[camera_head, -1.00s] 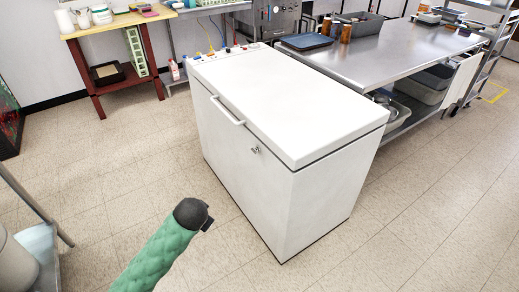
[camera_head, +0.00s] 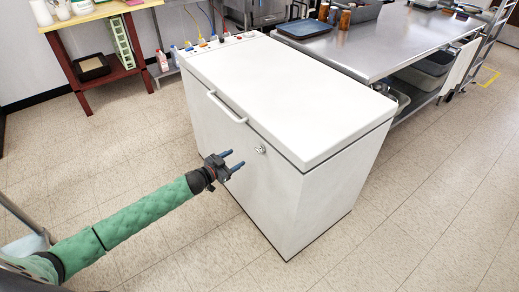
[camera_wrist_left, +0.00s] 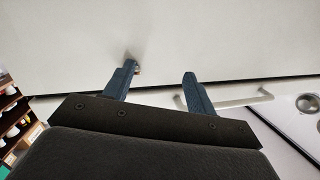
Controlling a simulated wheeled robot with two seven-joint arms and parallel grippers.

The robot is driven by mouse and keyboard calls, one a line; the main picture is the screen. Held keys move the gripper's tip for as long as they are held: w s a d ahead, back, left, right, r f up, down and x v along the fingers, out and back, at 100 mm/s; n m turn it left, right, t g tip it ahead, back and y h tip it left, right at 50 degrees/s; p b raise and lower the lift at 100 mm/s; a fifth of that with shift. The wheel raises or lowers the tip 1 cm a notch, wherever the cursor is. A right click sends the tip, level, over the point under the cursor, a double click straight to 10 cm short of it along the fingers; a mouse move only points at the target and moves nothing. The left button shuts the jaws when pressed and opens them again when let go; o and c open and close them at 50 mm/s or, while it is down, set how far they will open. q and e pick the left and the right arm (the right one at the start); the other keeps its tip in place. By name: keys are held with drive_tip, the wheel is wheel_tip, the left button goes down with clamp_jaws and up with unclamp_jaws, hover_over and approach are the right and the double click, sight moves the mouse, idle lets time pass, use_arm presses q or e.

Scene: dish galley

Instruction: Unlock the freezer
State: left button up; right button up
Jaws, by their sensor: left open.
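The white chest freezer (camera_head: 290,95) stands in the middle with its lid closed. A bar handle (camera_head: 227,107) is on its front near the lid edge. A small metal lock (camera_head: 261,149) sits on the front, right of and below the handle. My left gripper (camera_head: 231,165) is open and empty in front of the freezer, left of and a little below the lock. In the left wrist view, the open fingers (camera_wrist_left: 155,84) face the white front, with the lock (camera_wrist_left: 135,68) near the left fingertip and the handle (camera_wrist_left: 230,101) to the right. My right gripper is not in view.
A steel table (camera_head: 375,45) stands behind and right of the freezer, with a blue tray (camera_head: 302,29) on it. A wooden table (camera_head: 100,12) with red legs is at the back left. The tiled floor (camera_head: 110,165) in front is mostly clear.

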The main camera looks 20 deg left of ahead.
sight(257, 150)
use_arm(q)
drive_tip(key=w+d+r+h, duration=0.1)
drive_tip(key=d, duration=0.1)
drive_tip(key=w+d+r+h+p, duration=0.1)
drive_tip(key=d, duration=0.1)
drive_tip(key=w+d+r+h, duration=0.1)
drive_tip(key=d, duration=0.1)
drive_tip(key=shift+d, duration=0.4)
drive_tip(key=shift+w+d+p, duration=0.25)
drive_tip(key=shift+p, duration=0.1)
drive_tip(key=shift+w+d+f, duration=0.15)
drive_tip(key=shift+w+d, duration=0.15)
drive_tip(key=shift+w, duration=0.1)
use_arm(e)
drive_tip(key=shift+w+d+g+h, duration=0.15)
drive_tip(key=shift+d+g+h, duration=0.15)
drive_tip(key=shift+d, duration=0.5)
use_arm(q)
drive_tip(key=shift+c, duration=1)
drive_tip(key=c, duration=0.8)
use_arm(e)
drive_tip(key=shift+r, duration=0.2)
